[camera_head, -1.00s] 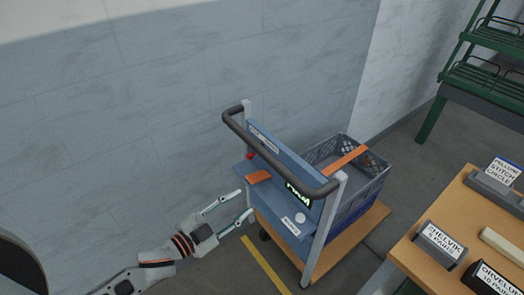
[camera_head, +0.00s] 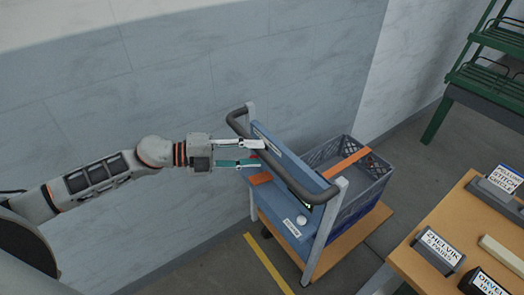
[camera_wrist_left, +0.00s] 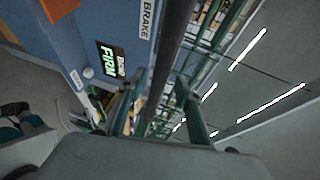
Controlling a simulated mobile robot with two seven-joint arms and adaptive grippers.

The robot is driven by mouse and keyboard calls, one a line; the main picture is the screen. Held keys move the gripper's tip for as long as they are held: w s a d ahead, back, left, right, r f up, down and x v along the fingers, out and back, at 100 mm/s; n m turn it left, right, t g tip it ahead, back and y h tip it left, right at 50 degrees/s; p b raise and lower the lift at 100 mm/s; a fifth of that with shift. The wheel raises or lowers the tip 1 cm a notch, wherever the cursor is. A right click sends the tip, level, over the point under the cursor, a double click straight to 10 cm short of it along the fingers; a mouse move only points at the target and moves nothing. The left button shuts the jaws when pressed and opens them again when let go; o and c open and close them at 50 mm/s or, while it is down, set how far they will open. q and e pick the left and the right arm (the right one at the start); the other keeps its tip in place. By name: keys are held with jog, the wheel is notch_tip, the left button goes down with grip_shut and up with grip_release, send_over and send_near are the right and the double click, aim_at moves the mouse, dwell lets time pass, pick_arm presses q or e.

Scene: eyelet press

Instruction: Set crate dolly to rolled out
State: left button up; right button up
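The crate dolly is a cart with a wooden deck (camera_head: 345,243), a blue upright panel and a dark push handle (camera_head: 295,178). A grey-blue crate (camera_head: 370,183) stands on its deck. My left gripper (camera_head: 262,153) is open at the left part of the handle. In the left wrist view the handle (camera_wrist_left: 170,60) runs down toward the space between the open fingers (camera_wrist_left: 157,108); I cannot tell whether they touch it. The panel there has a BRAKE label (camera_wrist_left: 146,19) and a small lit display (camera_wrist_left: 108,61) reading FIRM. My right gripper is not in view.
A wooden table (camera_head: 420,275) with labelled boxes (camera_head: 438,253) stands at the lower right. A green rack (camera_head: 485,75) is at the upper right. A wall is behind the dolly. A yellow floor line (camera_head: 268,265) runs beside its front; floor there is clear.

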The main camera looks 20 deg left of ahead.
aim_at(257, 153)
pick_arm(q)
jog(key=shift+x, duration=1.5)
grip_shut()
